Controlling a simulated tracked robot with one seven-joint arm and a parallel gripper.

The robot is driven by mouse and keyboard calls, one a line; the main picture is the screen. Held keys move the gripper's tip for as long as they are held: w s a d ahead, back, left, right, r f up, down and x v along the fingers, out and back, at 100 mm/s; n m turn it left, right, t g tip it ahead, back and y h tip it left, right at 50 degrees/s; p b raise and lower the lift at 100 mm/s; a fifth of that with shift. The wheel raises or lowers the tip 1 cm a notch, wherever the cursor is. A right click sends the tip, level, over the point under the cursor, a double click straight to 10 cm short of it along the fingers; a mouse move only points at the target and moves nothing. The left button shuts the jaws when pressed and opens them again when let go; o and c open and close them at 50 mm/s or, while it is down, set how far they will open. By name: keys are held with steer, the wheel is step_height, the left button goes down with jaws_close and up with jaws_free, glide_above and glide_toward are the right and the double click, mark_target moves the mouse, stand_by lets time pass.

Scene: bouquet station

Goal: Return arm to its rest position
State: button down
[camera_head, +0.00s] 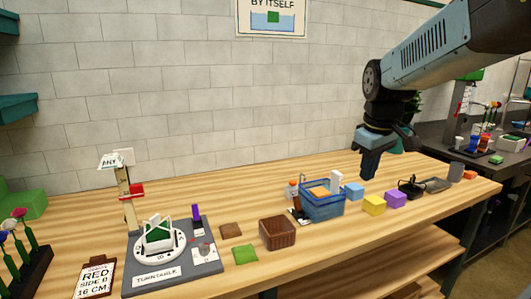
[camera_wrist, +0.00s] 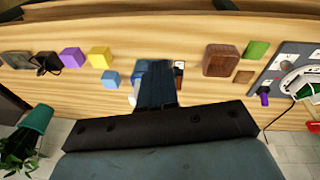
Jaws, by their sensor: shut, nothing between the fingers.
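My gripper (camera_head: 369,172) hangs fingers-down over the right half of the wooden table (camera_head: 90,225), in the air above the row of blocks. It is shut and empty. In the wrist view my gripper's closed fingers (camera_wrist: 157,82) cover most of the blue basket, so its contents are hidden there. In the head view my arm comes in from the upper right.
Below stand a blue basket (camera_head: 322,207), a light blue block (camera_head: 354,191), a yellow block (camera_head: 374,205), a purple block (camera_head: 396,200) and a brown box (camera_head: 277,233). A turntable (camera_head: 160,245) stands left. A potted plant (camera_wrist: 35,125) is near the wall.

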steer(key=s+m+t, duration=0.3)
steer(key=s+m, duration=0.3)
steer(key=s, duration=0.8)
steer(key=shift+s+a+f, duration=0.2)
steer(key=shift+s+f, duration=0.05)
steer(key=shift+s, duration=0.15)
